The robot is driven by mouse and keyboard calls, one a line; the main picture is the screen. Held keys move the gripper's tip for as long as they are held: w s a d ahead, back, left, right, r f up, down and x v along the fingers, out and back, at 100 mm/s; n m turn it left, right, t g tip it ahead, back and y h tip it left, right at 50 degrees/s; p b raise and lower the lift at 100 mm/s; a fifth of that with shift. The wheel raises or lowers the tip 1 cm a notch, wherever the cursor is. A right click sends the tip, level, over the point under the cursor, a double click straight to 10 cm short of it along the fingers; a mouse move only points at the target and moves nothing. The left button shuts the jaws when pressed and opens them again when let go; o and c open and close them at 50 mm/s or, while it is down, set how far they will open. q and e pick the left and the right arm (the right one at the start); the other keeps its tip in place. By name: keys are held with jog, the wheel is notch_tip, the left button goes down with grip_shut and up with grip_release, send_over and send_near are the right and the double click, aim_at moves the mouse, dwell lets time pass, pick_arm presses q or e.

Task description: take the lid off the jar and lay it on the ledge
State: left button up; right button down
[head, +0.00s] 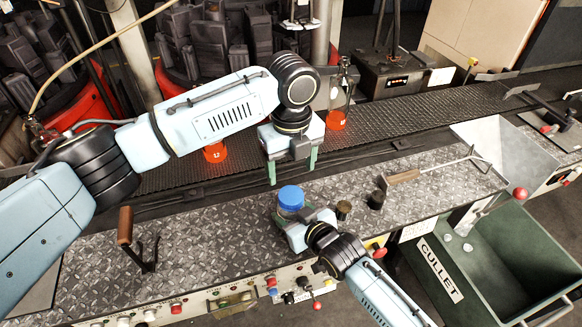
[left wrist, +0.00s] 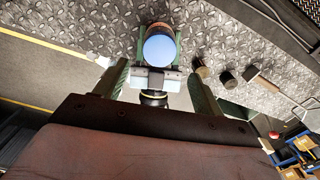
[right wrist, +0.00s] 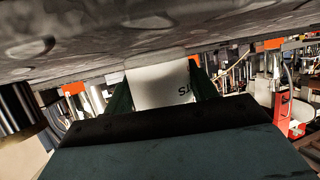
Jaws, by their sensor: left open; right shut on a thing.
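The jar (right wrist: 160,85) shows a white label with dark letters in the right wrist view. Its blue lid (head: 291,196) is on top of it in the head view, and the lid also shows in the left wrist view (left wrist: 160,48). My right gripper (head: 290,216) is shut around the jar's body from the front, with green fingers on both sides. My left gripper (head: 292,168) is open and empty, pointing down above and behind the lid, apart from it. The diamond-plate ledge (head: 215,240) lies under the jar; whether the jar touches it is unclear.
Two small dark cups (head: 376,200) and a wooden-handled tool (head: 405,177) lie right of the jar. Another wooden-handled tool (head: 125,225) stands at left. A green cullet bin (head: 527,230) is at right. The ledge between the left tool and jar is clear.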

aim_at(291, 195)
pick_arm(q)
jog(key=n, duration=0.2)
jog(key=shift+n, duration=0.3)
jog(key=shift+f, duration=0.25)
notch_tip(291, 195, down, 8)
jog(key=shift+r, duration=0.25)
jog(key=shift+c, duration=0.2)
jog(key=c, duration=1)
jog(key=n, duration=0.5)
jog(key=shift+n, duration=0.3)
jog(key=n, duration=0.4)
jog(key=shift+a, duration=0.1)
jog(key=shift+r, duration=0.15)
